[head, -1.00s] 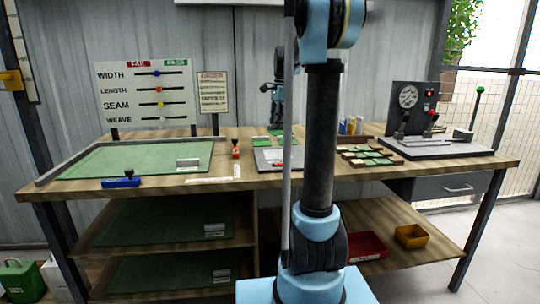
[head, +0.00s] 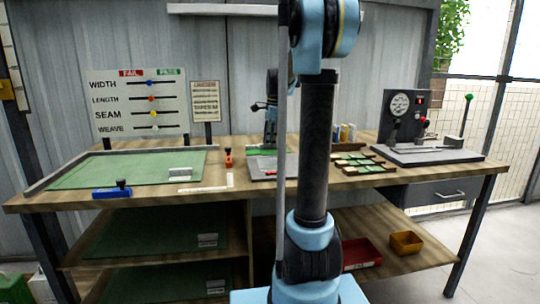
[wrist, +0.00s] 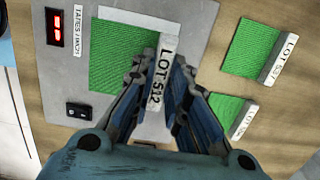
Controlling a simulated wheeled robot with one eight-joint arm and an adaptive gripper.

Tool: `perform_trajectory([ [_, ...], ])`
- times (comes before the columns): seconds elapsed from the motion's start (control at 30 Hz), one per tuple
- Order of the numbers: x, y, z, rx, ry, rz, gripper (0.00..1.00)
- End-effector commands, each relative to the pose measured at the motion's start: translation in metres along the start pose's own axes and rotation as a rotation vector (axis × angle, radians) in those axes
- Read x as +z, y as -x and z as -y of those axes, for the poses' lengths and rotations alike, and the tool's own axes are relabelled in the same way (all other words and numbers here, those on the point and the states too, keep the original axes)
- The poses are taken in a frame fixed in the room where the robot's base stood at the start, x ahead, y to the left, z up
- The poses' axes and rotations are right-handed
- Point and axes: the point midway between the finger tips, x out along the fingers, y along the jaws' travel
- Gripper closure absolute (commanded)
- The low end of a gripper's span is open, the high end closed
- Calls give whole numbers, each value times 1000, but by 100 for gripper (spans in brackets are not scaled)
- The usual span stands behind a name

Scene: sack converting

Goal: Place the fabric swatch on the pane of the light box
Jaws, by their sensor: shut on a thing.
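In the wrist view, my gripper (wrist: 158,72) is shut on the white bar marked LOT 512 of a green fabric swatch (wrist: 120,58). In the head view the light box (head: 262,174) sits mid-bench, and the gripper is partly hidden by my arm.
Two more green swatches with white bars, one upper (wrist: 248,48) and one lower (wrist: 225,110), lie right of the box in the wrist view. In the head view, a green mat (head: 125,170) lies at left, an orange-red item (head: 228,158) near the box, and a gauge machine (head: 440,153) at right.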

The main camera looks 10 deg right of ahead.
Motion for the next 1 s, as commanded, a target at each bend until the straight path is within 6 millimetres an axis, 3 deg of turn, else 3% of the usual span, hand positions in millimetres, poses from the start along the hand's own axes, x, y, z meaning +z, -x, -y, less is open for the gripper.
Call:
perform_trajectory([
  [0.17,-1,-10,1,0,0,0,98],
  [0.43,-5,-43,0,0,0,0,98],
  [0.83,-7,-48,0,0,0,0,98],
  [0.87,-7,-48,0,0,0,0,79],
  [0.9,-7,-48,0,0,-1,0,70],
  [1.0,-7,-47,0,0,-1,0,66],
])
